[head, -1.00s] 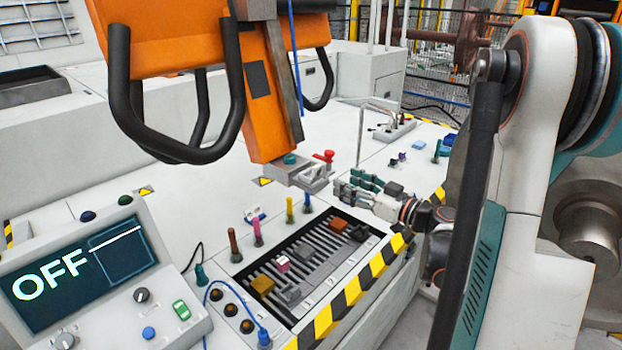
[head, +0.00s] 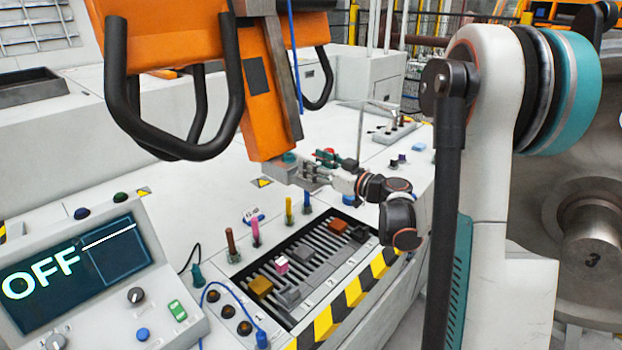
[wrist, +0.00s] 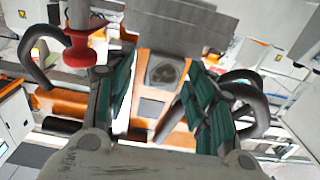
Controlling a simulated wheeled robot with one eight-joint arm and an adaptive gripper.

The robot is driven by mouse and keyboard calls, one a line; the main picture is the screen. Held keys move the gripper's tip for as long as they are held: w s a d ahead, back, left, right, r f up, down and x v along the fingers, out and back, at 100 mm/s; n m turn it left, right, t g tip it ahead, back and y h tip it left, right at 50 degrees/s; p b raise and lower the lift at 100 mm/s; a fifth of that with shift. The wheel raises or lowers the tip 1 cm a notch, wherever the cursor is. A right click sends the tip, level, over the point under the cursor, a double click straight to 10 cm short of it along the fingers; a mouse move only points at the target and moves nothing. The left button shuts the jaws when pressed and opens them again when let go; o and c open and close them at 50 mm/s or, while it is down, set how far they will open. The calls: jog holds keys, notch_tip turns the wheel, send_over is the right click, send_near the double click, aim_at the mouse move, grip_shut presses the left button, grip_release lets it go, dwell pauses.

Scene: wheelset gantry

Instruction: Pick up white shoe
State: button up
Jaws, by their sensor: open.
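My gripper (head: 320,166) is at the foot of the orange column, beside a pale grey block (head: 297,172) fixed under it. In the wrist view my gripper's two teal fingers (wrist: 163,105) are spread apart with nothing between them. The pale grey block also fills the top of the wrist view (wrist: 180,28), beyond the fingers. I cannot tell whether this block is the white shoe. A small block with a white top and pink side (head: 281,264) lies in the slotted tray, well away from my gripper.
The orange column (head: 262,100) hangs with black looped handles (head: 118,90) around it. A red knob (wrist: 80,48) is close to the left finger. The slotted tray (head: 318,290) holds yellow, brown and grey blocks. Several coloured pegs stand behind it. A console reading OFF (head: 75,265) is at left.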

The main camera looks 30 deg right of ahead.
jog(key=shift+c, duration=0.6)
grip_shut()
jog(key=shift+r, duration=0.15)
